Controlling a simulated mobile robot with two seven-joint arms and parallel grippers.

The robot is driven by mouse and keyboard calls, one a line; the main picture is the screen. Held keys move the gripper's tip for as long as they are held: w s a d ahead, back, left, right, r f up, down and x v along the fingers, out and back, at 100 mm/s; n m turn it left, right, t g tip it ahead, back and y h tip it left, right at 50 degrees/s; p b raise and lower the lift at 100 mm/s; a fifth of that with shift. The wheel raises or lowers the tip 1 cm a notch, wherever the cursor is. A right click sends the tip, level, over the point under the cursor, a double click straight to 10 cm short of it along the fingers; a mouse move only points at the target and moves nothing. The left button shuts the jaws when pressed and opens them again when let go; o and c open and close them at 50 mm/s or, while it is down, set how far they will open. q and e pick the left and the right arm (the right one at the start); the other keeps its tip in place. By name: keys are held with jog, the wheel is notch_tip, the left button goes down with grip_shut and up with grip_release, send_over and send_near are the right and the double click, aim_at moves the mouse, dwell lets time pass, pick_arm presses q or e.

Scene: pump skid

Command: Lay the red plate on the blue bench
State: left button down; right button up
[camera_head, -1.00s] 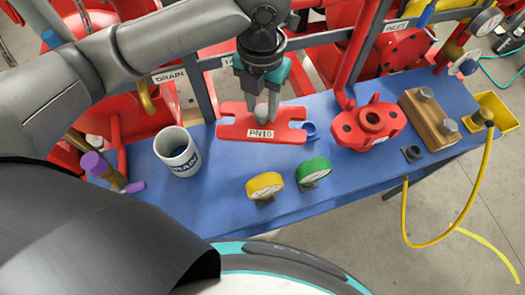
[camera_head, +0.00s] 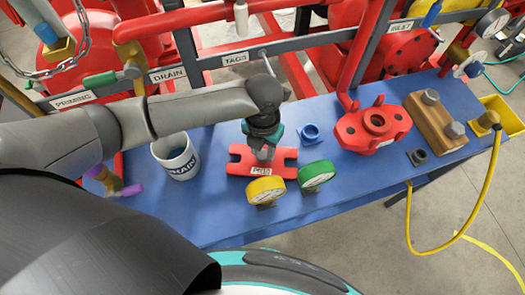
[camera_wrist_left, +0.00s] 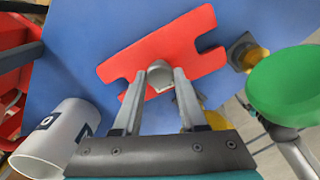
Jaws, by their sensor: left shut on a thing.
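The red plate (camera_head: 240,166) has notched ends and a label on its front edge. It is level over the blue bench (camera_head: 225,215), between the white mug and the gauges. I cannot tell whether it touches the bench top. My left gripper (camera_head: 263,155) is shut on the plate's upright grey knob, from above. In the left wrist view the plate (camera_wrist_left: 185,42) spreads out beyond the gripper fingers (camera_wrist_left: 160,85), with blue bench around it. My right gripper is not in view.
A white mug (camera_head: 178,160) stands left of the plate. A yellow gauge (camera_head: 264,190) and a green gauge (camera_head: 317,176) stand close at its front right. A blue ring (camera_head: 310,133), red flange (camera_head: 353,132) and wooden block (camera_head: 432,122) are further right. Bare bench lies front left.

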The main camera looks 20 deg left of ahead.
aim_at(263, 155)
pick_arm(q)
jog(key=shift+w+f, duration=0.1)
jog(key=shift+f, duration=0.35)
jog(key=shift+c, duration=2.3)
grip_release()
jog(key=shift+f, duration=0.15)
notch_tip(263, 155, up, 12)
jog(key=p, duration=0.2)
jog(key=shift+d, duration=0.1)
